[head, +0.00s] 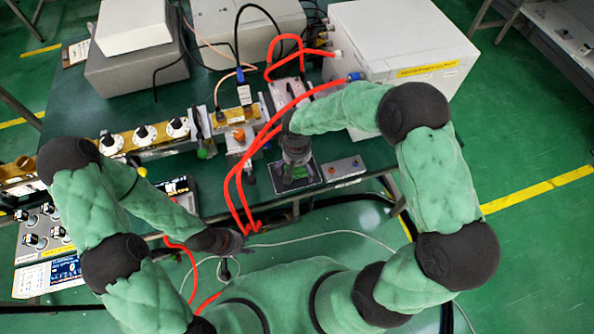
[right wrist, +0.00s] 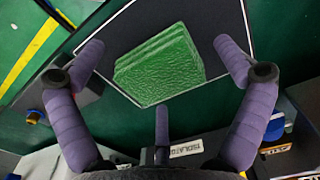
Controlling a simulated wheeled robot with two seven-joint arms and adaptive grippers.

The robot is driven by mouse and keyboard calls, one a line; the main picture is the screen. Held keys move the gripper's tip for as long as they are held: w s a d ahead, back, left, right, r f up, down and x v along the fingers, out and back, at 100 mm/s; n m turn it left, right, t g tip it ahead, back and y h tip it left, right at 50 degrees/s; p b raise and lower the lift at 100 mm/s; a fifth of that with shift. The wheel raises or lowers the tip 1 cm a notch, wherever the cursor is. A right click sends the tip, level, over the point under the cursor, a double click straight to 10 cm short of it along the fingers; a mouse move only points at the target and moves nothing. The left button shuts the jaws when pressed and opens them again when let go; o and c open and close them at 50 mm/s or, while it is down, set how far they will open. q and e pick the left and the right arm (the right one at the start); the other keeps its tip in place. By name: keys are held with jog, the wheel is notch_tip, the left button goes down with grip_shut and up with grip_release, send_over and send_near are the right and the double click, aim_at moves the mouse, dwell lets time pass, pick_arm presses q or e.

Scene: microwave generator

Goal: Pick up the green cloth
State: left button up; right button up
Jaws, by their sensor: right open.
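The green cloth (right wrist: 160,66) is a folded, textured block lying on a dark pad with a pale edge (right wrist: 128,14) in the right wrist view. In the head view only a bit of the cloth (head: 300,172) shows beneath my right gripper. My right gripper (right wrist: 160,78) is open, its purple fingers spread left, right and below the cloth, with no contact visible. It also shows in the head view (head: 294,158), pointing down over the pad. My left gripper (head: 228,242) hangs near the table's front edge, away from the cloth; its fingers are too small to read.
A small grey switch box (head: 344,168) stands right of the pad. A white box (head: 400,50) is behind. Red cables (head: 238,190) run left of the pad and over the front edge. A waveguide bench with knobs (head: 143,136) lies at left.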

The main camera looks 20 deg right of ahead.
aim_at(298, 169)
jog(key=c, duration=1.2)
jog(key=shift+c, duration=0.4)
jog(key=shift+r, duration=0.35)
jog(key=r, duration=0.1)
jog(key=r+p, duration=0.1)
jog(key=r, duration=0.1)
jog(key=shift+s+r+p, duration=0.2)
jog(key=shift+s+p, duration=0.1)
jog(key=shift+p, duration=0.1)
jog(key=s+r+p, duration=0.1)
jog(key=s+r, duration=0.3)
jog(key=s, duration=0.2)
jog(key=s+d+r+p, duration=0.1)
jog(key=s+r+p, duration=0.1)
jog(key=s+r, duration=0.2)
jog(key=shift+s+r, duration=0.4)
jog(key=shift+s, duration=1.3)
jog(key=shift+d, duration=0.1)
